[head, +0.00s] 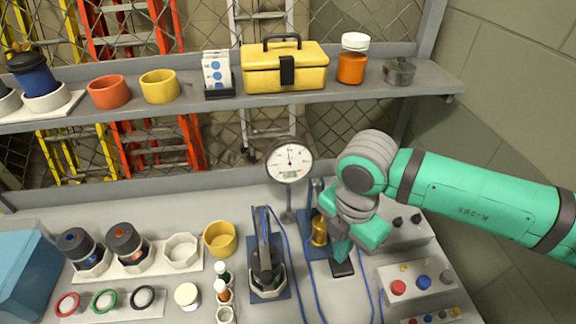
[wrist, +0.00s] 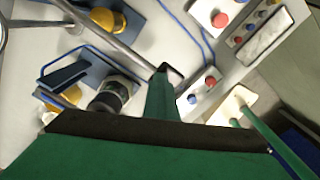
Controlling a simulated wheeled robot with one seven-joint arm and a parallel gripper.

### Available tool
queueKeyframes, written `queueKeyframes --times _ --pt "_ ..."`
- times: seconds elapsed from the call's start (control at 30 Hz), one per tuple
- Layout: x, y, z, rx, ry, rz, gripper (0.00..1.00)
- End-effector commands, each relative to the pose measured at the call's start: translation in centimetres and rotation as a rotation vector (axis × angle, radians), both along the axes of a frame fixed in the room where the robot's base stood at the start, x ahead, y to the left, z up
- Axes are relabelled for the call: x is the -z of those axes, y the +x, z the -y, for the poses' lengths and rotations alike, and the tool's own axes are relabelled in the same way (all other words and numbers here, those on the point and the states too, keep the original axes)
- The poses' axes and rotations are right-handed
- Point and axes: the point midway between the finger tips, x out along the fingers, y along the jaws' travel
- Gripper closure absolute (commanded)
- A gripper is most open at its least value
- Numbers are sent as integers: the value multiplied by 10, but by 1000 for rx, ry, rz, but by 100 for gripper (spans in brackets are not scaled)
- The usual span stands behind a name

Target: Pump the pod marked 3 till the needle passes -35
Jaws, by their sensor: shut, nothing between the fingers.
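A round white gauge (head: 290,160) stands on a post behind the bench; its needle points roughly straight up, and its numbers are too small to read. In front of it a dark hand pump (head: 264,250) with a lever stands on a blue base, with something seated in its white ring. Two dark pods, one with a blue top (head: 78,243) and one with an orange mark (head: 124,240), sit in a white tray; I cannot read a 3 on either. My gripper (head: 341,262) is shut and empty, pointing down right of the pump; its fingertips also show in the wrist view (wrist: 167,76).
A grey box with red and blue buttons (head: 408,283) is right of my gripper. A brass fitting (head: 319,232) on a blue plate is close to its left. Blue hoses cross the bench. A shelf (head: 430,84) with a yellow toolbox (head: 285,68) overhangs the back.

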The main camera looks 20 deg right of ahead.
Motion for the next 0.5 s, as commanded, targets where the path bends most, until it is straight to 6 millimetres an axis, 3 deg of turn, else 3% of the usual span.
queueKeyframes --times 0.4,0.5 --pt "40 -4 2 6 4 -5 100" --pt "39 -3 2 4 2 -6 100"
